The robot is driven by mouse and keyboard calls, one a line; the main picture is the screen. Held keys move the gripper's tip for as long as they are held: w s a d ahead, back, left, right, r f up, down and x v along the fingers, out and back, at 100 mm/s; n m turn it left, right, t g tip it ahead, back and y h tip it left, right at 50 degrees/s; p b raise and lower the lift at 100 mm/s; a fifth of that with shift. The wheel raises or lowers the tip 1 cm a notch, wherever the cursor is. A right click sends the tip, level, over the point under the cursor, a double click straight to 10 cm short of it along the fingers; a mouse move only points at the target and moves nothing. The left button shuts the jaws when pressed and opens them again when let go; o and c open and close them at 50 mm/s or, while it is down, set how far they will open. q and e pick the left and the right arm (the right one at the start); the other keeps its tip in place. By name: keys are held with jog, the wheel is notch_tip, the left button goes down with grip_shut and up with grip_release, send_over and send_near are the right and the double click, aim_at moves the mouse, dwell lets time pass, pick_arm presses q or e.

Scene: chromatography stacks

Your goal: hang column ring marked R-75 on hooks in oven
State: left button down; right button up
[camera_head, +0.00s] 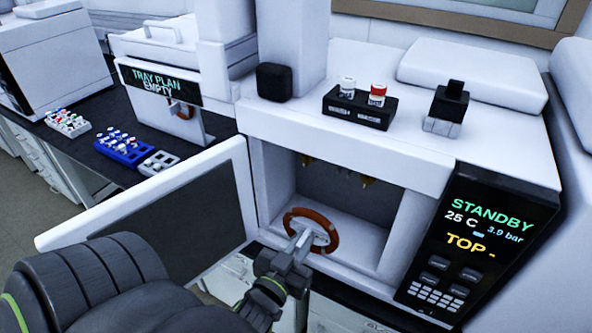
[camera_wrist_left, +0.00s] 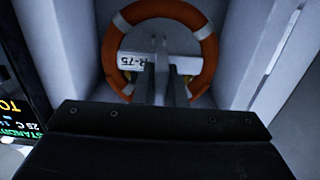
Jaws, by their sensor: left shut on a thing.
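The orange column ring (camera_head: 327,221) is at the mouth of the open oven (camera_head: 272,190). My left gripper (camera_head: 301,238) is shut on the ring's white label bar. In the left wrist view the ring (camera_wrist_left: 205,60) is orange with pale bands, and its white bar (camera_wrist_left: 130,62) reads R-75, upside down. The gripper fingers (camera_wrist_left: 160,75) meet the bar at its middle. Yellow hooks (camera_head: 367,181) show high inside the oven, above the ring and apart from it. My right gripper is not in view.
The oven door (camera_head: 150,205) stands open to the left. The control panel (camera_head: 470,245) at the right reads STANDBY. A black vial block (camera_head: 358,108) sits on top of the oven. Another ring (camera_head: 181,109) hangs under the TRAY PLAN EMPTY sign (camera_head: 157,82). Vial racks (camera_head: 122,147) stand on the dark bench.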

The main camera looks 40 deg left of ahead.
aim_at(309, 233)
pick_arm(q)
jog(key=shift+b+x, duration=0.45)
jog(key=shift+x, duration=1.35)
jog(key=b+x, duration=0.3)
jog(key=x, duration=1.4)
jog(key=shift+r, duration=0.2)
jog(key=shift+a, duration=0.1)
jog(key=shift+f+b, duration=0.7)
jog(key=shift+b, duration=0.05)
jog(key=c, duration=1.4)
grip_release()
jog(key=shift+s, duration=0.1)
